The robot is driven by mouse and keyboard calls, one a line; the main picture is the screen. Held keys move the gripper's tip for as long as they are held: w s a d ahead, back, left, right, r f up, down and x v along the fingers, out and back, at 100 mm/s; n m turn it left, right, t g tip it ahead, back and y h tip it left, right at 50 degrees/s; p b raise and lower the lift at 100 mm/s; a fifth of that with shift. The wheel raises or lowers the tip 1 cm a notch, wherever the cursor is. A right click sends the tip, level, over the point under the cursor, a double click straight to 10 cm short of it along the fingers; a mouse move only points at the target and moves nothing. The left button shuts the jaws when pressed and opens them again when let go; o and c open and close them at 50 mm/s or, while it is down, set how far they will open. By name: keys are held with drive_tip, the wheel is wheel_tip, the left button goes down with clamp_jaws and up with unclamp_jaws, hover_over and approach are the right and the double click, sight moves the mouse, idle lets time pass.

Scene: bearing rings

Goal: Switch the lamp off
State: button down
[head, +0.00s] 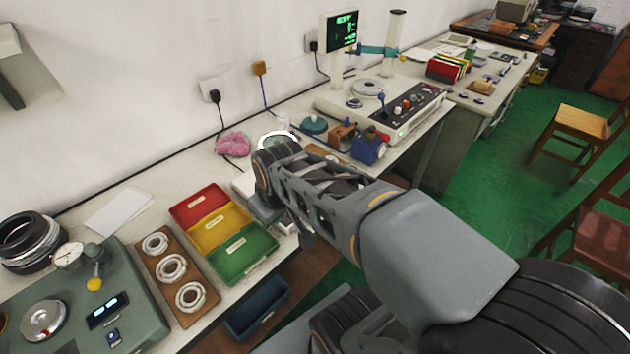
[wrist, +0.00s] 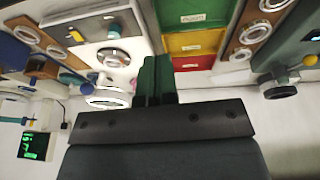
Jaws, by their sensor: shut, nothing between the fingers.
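A bright white ring, which looks like the lit head of a ring lamp (head: 279,137), stands on the bench just behind my wrist in the head view. It also shows in the wrist view (wrist: 106,102), left of my fingers, and its ring looks lit. A pale box with round parts (wrist: 128,62) lies close by it; I cannot tell which part is the lamp's switch. My gripper (wrist: 153,68) is shut and empty, its dark fingers together, apart from the lamp's ring in the picture. In the head view my arm hides the fingertips and part of the bench there.
Red, yellow and green trays (head: 218,222) lie left of my wrist, beside a wooden board with white rings (head: 171,268). A pink cloth (head: 233,144) lies near the wall. A blue block (head: 369,146) and a console (head: 400,108) stand to the right.

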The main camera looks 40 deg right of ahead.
drive_tip(key=w+d+r+n+g+p, duration=0.1)
drive_tip(key=w+d+r+n+p, duration=0.1)
drive_tip(key=w+d+n+p, duration=0.55)
drive_tip(key=w+d+f+n, duration=0.2)
drive_tip(key=w+d+n, duration=0.1)
drive_tip(key=d+n, duration=0.2)
drive_tip(key=w+d+f+n+g, duration=0.1)
drive_tip(key=w+d+f+n, duration=0.1)
drive_tip(key=d+n, duration=0.3)
drive_tip(key=w+d, duration=0.1)
drive_tip(key=d, duration=0.3)
drive_tip(key=shift+w+d+f+p, duration=0.25)
drive_tip(key=shift+d+f+p, duration=0.05)
drive_tip(key=shift+f, duration=0.1)
drive_tip(key=f+b, duration=0.2)
drive_tip(key=f, duration=0.2)
drive_tip(key=w+f+b, duration=0.1)
drive_tip(key=f+b, duration=0.1)
drive_tip(key=f, duration=0.3)
drive_tip(key=f+b, duration=0.3)
drive_tip(key=f, duration=0.2)
drive_tip(key=shift+w+a, duration=0.2)
drive_tip(key=shift+w, duration=0.15)
